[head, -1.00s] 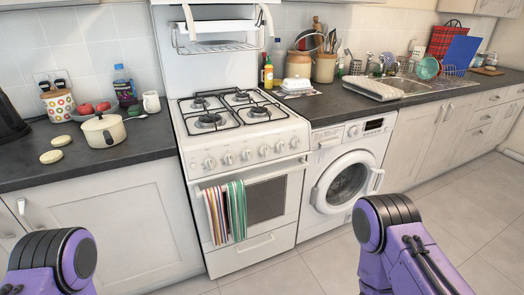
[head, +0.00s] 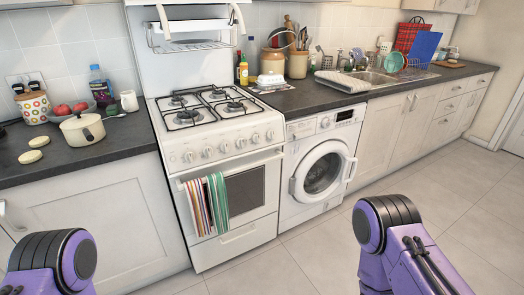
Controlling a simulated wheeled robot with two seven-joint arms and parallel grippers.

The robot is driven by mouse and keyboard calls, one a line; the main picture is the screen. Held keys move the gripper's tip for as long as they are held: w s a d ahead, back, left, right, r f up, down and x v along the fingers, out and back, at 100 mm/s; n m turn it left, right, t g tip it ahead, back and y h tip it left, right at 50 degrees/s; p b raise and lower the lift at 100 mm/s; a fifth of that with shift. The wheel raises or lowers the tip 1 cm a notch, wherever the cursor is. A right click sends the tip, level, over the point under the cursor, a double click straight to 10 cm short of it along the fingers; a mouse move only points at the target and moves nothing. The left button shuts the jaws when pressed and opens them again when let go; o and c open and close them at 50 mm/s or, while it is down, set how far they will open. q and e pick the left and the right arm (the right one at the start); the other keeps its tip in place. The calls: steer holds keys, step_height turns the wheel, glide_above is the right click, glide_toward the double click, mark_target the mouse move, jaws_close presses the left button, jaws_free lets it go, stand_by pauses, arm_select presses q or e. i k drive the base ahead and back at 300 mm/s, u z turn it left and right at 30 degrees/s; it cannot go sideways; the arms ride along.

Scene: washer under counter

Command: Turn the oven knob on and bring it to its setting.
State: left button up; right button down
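The white oven (head: 238,229) stands in the middle of the head view, with a gas hob (head: 212,106) on top. Several white oven knobs (head: 223,148) run in a row along its front panel, under the hob. Their exact settings are too small to read. Only purple and black parts of my two arms show, at the bottom left and bottom right, well apart from the oven. Neither of my grippers is in the picture.
A striped towel (head: 206,206) hangs on the oven door. A washer (head: 318,169) with a round door stands right of the oven. A cream pot (head: 83,129) is on the left counter. The tiled floor (head: 400,222) in front is clear.

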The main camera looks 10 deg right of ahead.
mark_target(241, 142)
steer(key=z, duration=0.45)
steer(key=k, duration=1)
steer(key=z, duration=1.15)
steer(key=i, duration=1.7)
steer(key=u, duration=1.2)
steer(key=i, duration=0.55)
steer(key=u, duration=0.55)
